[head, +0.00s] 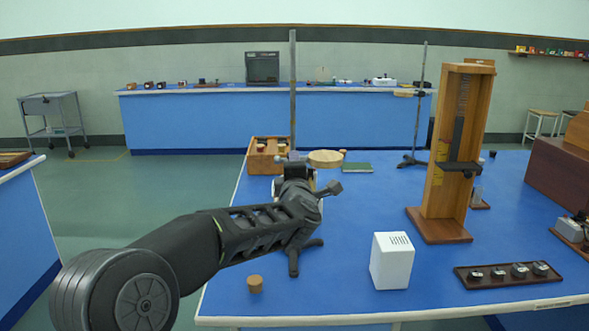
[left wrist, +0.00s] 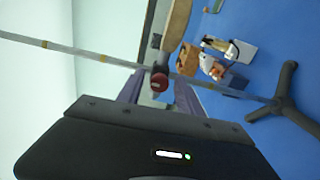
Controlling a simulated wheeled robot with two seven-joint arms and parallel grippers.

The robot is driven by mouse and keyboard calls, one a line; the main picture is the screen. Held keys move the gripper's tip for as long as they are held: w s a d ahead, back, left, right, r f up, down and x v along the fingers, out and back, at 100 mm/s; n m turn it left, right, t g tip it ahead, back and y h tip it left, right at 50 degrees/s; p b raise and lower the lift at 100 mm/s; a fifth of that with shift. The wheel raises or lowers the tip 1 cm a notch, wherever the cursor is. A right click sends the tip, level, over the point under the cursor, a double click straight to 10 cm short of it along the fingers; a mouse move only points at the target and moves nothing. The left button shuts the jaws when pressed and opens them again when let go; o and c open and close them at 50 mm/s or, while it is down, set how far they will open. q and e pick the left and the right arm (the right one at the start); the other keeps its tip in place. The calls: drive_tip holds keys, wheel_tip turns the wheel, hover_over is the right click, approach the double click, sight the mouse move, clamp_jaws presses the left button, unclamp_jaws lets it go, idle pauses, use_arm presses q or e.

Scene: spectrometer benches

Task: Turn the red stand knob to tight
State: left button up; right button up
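The red stand knob (left wrist: 159,83) shows in the left wrist view, beside the stand's metal rod (left wrist: 95,58). My left gripper (left wrist: 158,93) is open, with one dark finger on each side of the knob. I cannot tell whether either finger touches it. In the head view the stand rod (head: 293,95) rises behind my left gripper (head: 298,172), which hides the knob. The stand's dark tripod foot (head: 293,262) rests on the blue bench; it also shows in the left wrist view (left wrist: 285,100). My right gripper is in neither view.
On the blue bench (head: 350,220) stand a white box (head: 391,262), a tall wooden frame (head: 436,185), a dark tray of weights (head: 505,273) and a cork (head: 255,284). An open wooden box (head: 262,162) and a second stand (head: 419,110) are farther back.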

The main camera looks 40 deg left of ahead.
use_arm(q)
drive_tip(key=shift+s, duration=0.1)
drive_tip(key=v, duration=0.7)
drive_tip(key=shift+s+d+b, duration=0.2)
drive_tip(key=shift+d+b, duration=0.05)
drive_tip(key=shift+b, duration=0.15)
idle(0.4)
